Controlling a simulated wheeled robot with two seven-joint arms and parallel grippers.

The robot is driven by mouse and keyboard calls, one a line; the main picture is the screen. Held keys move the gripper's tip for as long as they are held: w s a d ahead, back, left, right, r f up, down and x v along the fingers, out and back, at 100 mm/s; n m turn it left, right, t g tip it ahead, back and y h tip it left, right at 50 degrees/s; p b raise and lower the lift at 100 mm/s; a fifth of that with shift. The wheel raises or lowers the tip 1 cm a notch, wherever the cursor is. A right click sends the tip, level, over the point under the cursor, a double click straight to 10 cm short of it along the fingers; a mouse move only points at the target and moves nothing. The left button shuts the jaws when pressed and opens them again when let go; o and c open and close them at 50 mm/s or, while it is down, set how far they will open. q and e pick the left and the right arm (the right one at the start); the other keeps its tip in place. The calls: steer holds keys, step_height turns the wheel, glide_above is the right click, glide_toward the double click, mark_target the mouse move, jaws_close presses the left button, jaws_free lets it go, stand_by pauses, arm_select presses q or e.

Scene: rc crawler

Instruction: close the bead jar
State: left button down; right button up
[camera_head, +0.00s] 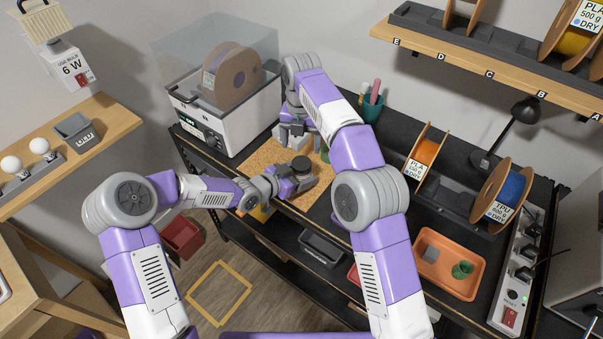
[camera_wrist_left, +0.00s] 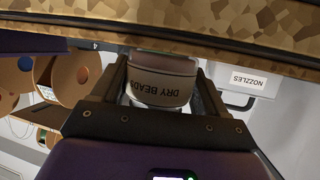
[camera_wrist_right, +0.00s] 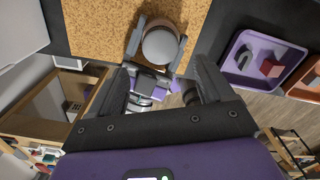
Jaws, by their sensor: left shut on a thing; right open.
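The bead jar (camera_head: 301,166) is upright at the cork mat, its round top dark in the head view. The left wrist view shows its "DRY BEADS" label (camera_wrist_left: 160,84) upside down. My left gripper (camera_head: 297,176) is shut around the jar's side. In the right wrist view the jar's top (camera_wrist_right: 160,48) is a smooth grey disc; I cannot tell whether this is a seated lid. My right gripper (camera_head: 289,138) is open and empty, pointing down beside the jar, towards the dryer box in the head view.
The cork mat (camera_head: 250,160) lies in front of the filament dryer (camera_head: 225,115). A green object (camera_head: 325,153), partly hidden, is beside my right arm. A green pen cup (camera_head: 371,108), an orange tray (camera_head: 449,262) and spool racks stand to the right.

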mark_target(302, 163)
step_height(302, 163, down, 7)
steer(key=shift+f, duration=0.2)
stand_by(0.4)
steer(key=c, duration=1.1)
steer(key=m, duration=0.9)
steer(key=shift+m, duration=0.4)
steer(key=m, duration=0.4)
